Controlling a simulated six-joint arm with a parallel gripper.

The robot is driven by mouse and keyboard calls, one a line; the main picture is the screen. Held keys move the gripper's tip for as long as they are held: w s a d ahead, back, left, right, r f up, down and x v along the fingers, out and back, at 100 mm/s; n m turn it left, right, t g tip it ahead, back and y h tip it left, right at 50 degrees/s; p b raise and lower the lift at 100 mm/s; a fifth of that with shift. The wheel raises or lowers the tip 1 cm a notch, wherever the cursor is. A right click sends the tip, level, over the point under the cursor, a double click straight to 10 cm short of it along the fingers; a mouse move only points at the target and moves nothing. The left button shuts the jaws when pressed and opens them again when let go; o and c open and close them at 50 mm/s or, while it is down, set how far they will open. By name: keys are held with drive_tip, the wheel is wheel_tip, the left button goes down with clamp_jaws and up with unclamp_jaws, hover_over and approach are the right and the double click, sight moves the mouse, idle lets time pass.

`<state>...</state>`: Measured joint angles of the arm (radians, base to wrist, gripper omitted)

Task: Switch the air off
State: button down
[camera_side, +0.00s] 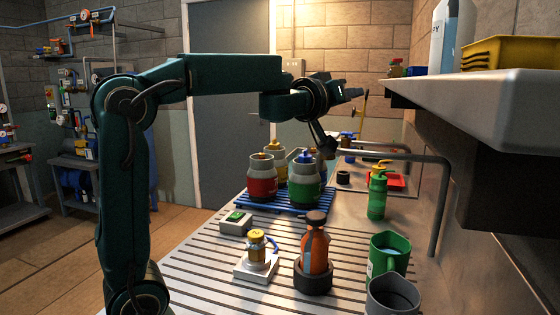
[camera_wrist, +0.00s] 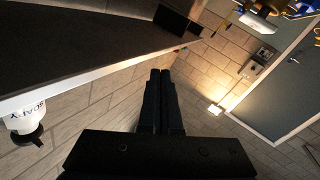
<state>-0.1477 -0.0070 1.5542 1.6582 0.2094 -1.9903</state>
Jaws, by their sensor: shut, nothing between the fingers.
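No part is plainly marked as the air control. Pipes, valves and gauges (camera_side: 88,85) are on the far left wall. A small pale plate with switches (camera_side: 292,65) is on the back wall beside the door. My gripper (camera_wrist: 160,73) is shut and empty in the wrist view, its black fingers together against the brick wall. In the side view my wrist is raised above the bench's far end; its fingertips are hard to make out.
The blue tray (camera_side: 243,204) carries red and green canisters. A shelf (camera_side: 480,105) overhangs the right side, with a pipe bracket (camera_side: 440,205) below.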

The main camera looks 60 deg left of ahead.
drive_tip(key=s+a+f+m+g+h, duration=0.1)
drive_tip(key=s+a+f+g, duration=0.2)
drive_tip(key=a+f, duration=0.4)
drive_tip(key=s+a+f+m+g+h, duration=0.1)
drive_tip(key=s+a+f+g, duration=0.15)
drive_tip(key=a+f, duration=0.5)
drive_tip(key=s+a+f+n+g, duration=0.1)
drive_tip(key=s+a+f+g, duration=0.2)
drive_tip(key=s+a, duration=0.3)
drive_tip(key=s+a+f+n+g+y, duration=0.1)
drive_tip(key=s+a+f+n+g, duration=0.1)
drive_tip(key=s+a+f, duration=0.3)
drive_tip(key=s+g, duration=0.1)
drive_tip(key=s, duration=0.3)
drive_tip(key=shift+a+f, duration=0.25)
drive_tip(key=shift+a, duration=0.15)
hover_over(237, 216)
drive_tip(key=s+d, duration=0.1)
drive_tip(key=s, duration=0.1)
drive_tip(key=f, duration=0.8)
drive_tip(key=shift+w+f, duration=0.1)
drive_tip(key=shift+w, duration=0.15)
drive_tip(key=shift+s+d+f, duration=0.1)
drive_tip(key=shift+d+f, duration=0.1)
drive_tip(key=shift+f, duration=1)
drive_tip(key=shift+s+f, duration=0.1)
drive_tip(key=shift+f, duration=0.5)
drive_tip(key=shift+d+f, duration=0.1)
